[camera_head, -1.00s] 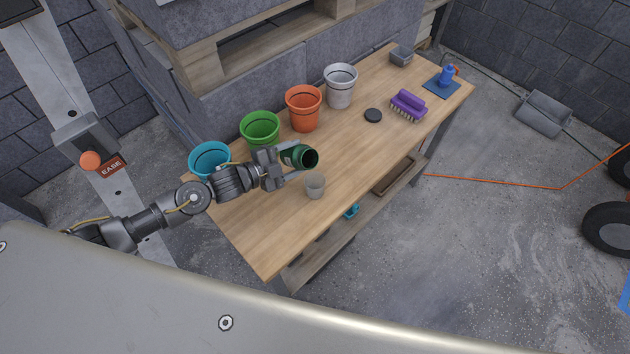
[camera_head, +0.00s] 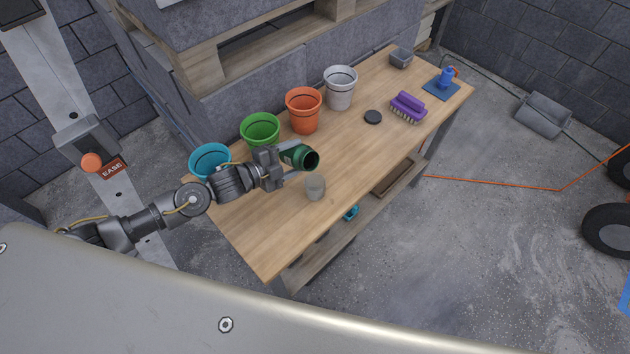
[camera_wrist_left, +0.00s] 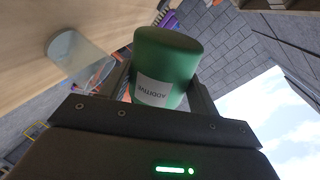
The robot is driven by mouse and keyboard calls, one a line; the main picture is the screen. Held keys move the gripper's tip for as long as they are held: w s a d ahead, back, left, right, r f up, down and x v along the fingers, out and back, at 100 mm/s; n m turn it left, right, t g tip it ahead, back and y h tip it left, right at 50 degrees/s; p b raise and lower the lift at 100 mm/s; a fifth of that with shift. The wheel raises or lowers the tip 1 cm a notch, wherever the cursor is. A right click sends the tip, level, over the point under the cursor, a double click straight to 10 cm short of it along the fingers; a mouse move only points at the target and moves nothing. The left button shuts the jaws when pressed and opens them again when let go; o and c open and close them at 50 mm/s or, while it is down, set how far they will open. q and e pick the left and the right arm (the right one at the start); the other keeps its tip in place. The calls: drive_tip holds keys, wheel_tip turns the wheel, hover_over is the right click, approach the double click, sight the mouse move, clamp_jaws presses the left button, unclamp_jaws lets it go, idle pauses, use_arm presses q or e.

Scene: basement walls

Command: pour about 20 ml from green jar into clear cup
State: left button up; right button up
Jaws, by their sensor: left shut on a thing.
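The green jar (camera_head: 291,155) is held by my left gripper (camera_head: 292,160) above the table, tilted with its open dark mouth facing right and toward the camera. In the left wrist view the jar (camera_wrist_left: 172,58) sits between the two fingers and carries a white label reading "ADDITIVE". The cup also shows in the left wrist view (camera_wrist_left: 80,57), apart from the jar. I cannot make out any liquid stream or the level in the cup. My right gripper is not in view.
On the wooden table (camera_head: 262,235) stand blue (camera_head: 207,161), green (camera_head: 260,131), orange (camera_head: 303,111) and grey (camera_head: 340,88) pots behind the jar. The near-left tabletop is clear.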

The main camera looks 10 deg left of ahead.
use_arm(q)
drive_tip(key=shift+f+m, duration=0.1)
drive_tip(key=shift+m, duration=0.2)
drive_tip(key=shift+s+d, duration=0.1)
drive_tip(key=shift+s, duration=0.1)
idle(0.7)
drive_tip(key=shift+b, duration=0.35)
idle(0.8)
drive_tip(key=shift+w, duration=0.15)
drive_tip(key=shift+f, duration=0.1)
idle(0.8)
